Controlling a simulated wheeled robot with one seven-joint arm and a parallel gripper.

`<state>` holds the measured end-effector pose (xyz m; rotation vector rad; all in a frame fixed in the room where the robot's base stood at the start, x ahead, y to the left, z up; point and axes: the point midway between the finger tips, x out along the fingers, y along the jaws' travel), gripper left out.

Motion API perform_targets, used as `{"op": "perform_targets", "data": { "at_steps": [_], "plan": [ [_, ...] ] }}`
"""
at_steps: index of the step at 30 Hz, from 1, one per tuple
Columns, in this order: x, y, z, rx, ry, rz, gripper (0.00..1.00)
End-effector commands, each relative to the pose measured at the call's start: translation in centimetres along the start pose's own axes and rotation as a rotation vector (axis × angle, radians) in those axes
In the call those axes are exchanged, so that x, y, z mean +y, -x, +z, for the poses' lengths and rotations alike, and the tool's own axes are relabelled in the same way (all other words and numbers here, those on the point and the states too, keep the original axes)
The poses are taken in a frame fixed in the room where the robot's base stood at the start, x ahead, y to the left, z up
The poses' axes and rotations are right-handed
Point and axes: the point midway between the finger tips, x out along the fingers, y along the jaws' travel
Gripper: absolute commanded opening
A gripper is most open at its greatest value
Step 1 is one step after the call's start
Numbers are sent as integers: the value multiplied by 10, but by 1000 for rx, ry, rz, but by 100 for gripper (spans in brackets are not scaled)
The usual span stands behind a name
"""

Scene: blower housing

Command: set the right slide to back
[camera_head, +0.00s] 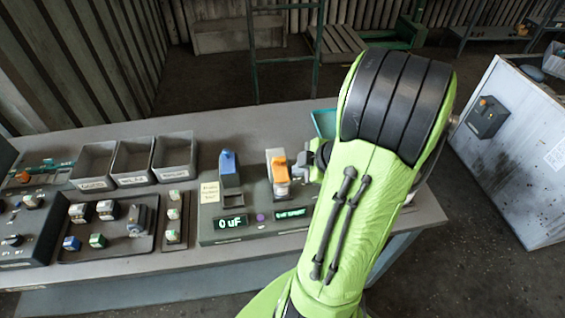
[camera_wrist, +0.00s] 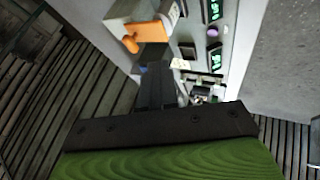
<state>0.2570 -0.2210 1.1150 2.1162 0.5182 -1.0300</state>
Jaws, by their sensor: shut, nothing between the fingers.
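The right slide has an orange handle (camera_head: 280,172) on a pale block, on the right half of a grey console (camera_head: 212,225). Its orange handle also shows in the wrist view (camera_wrist: 142,30), just beyond my fingertips. The left slide has a blue handle (camera_head: 228,163) at the far end of its dark track. My gripper (camera_head: 305,164) is just right of the orange handle, mostly behind my arm in the head view. In the wrist view my gripper (camera_wrist: 157,68) is shut and empty. I cannot tell whether it touches the orange handle.
Several open grey bins (camera_head: 133,160) stand left of the console. A tray of small switches (camera_head: 102,225) lies in front of them. A teal container (camera_head: 323,122) sits behind, partly hidden by my arm. A white cabinet (camera_head: 515,150) stands at the right.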

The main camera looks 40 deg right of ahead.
Motion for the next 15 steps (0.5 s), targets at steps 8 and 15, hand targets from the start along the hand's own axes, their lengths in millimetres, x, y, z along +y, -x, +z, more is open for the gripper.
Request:
{"op": "perform_targets", "data": {
  "at_steps": [8,15],
  "plan": [
    [-2,-63,-1,4,0,-8,0],
    [26,-89,-2,1,2,-1,0]
  ]
}}
